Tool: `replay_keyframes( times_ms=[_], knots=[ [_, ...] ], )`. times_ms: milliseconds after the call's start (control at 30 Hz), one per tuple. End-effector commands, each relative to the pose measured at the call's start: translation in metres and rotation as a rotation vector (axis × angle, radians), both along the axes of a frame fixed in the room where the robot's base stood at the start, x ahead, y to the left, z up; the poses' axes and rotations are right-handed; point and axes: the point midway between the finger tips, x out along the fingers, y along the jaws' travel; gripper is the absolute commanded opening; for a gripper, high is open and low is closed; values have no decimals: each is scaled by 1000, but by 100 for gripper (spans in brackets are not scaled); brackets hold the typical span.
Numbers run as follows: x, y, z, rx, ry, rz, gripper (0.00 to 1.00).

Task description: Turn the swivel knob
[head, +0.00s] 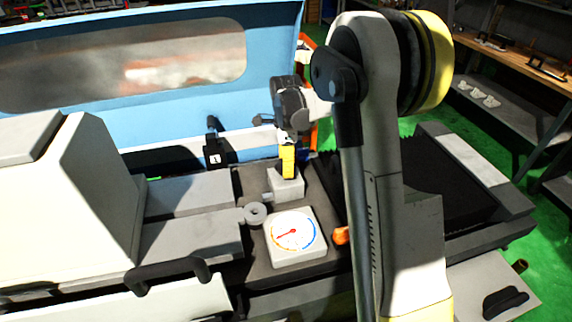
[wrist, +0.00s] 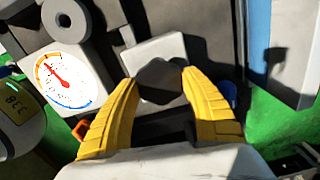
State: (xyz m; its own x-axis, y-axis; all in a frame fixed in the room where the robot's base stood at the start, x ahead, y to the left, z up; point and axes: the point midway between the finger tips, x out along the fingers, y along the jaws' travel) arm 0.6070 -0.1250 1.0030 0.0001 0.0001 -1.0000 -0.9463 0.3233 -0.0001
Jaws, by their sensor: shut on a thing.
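The swivel knob (wrist: 160,84) is a dark, many-sided knob at the middle of the wrist view, on top of a light grey block (wrist: 150,52). My gripper (wrist: 158,77) has its two yellow fingers on either side of the knob and is shut on it. In the head view my gripper (head: 288,162) points down onto the grey block (head: 286,188). The knob cannot be made out there, behind the fingers.
A square dial gauge (head: 296,237) with a red needle lies in front of the block, and a grey ring (head: 255,213) is to its left. An orange handle (head: 341,235) is at right. A blue panel with a window (head: 120,65) stands behind. A black handle (head: 168,275) is at front left.

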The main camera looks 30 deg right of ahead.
Motion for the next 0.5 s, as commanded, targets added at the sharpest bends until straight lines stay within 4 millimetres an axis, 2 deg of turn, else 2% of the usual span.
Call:
replay_keyframes(
  times_ms=[500],
  knots=[
    [1,0,0,0,0,490,23]
  ],
)
